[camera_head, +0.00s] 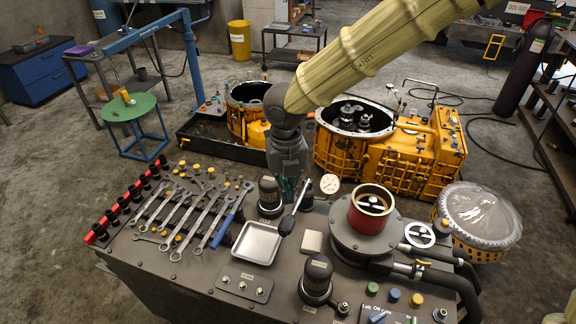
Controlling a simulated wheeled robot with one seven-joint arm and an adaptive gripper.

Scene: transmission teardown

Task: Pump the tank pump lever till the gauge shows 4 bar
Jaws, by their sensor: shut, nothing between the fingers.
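The pump lever (297,204) is a thin rod with a black grip at its lower end. It stands tilted over the tank top, just right of a white tray. The gauge (330,184) is a small round cream dial behind the lever; its needle reading is too small to make out. My gripper (289,192) points down from the arm, just left of the lever's upper part. It is shut and empty. Whether its fingers touch the lever I cannot tell.
On the bench, wrenches (190,215) and a white tray (257,243) lie left. A red-rimmed cylinder (371,208) stands right, and a black domed housing (318,275) stands in front. Yellow transmission casings (400,150) stand behind the bench.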

